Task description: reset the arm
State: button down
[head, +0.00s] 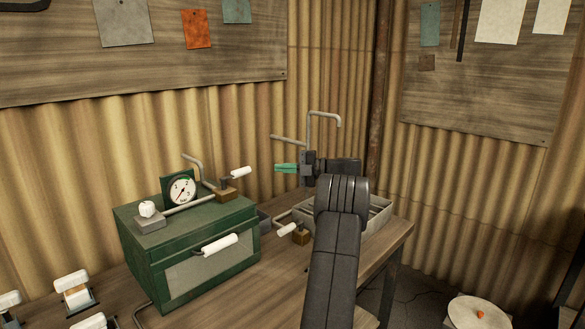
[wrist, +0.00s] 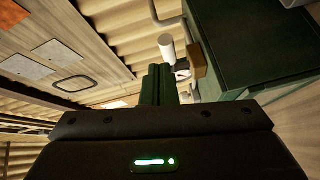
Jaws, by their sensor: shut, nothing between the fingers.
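My gripper (head: 277,168) has green fingers and is shut with nothing between them. In the head view it is raised above the workbench, pointing left, to the right of the green blast pot cabinet (head: 158,258). In the wrist view the green fingers (wrist: 158,84) lie together, side by side. Beyond them show a white-handled valve with a brass body (wrist: 198,60) and the green cabinet (wrist: 250,40). My gripper is apart from both. My dark arm covers part of the bench in the head view.
A round gauge (head: 182,190), a white knob (head: 147,209) and a white-handled lever (head: 241,173) are on the cabinet top. A grey tray (head: 378,217) and a second valve (head: 300,235) are near my arm. White-handled switches (head: 73,284) stand front left. A stool (head: 470,313) is right.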

jog(key=shift+w+d, duration=0.45)
jog(key=shift+d, duration=0.2)
jog(key=shift+w+d, duration=0.45)
jog(key=shift+d, duration=0.2)
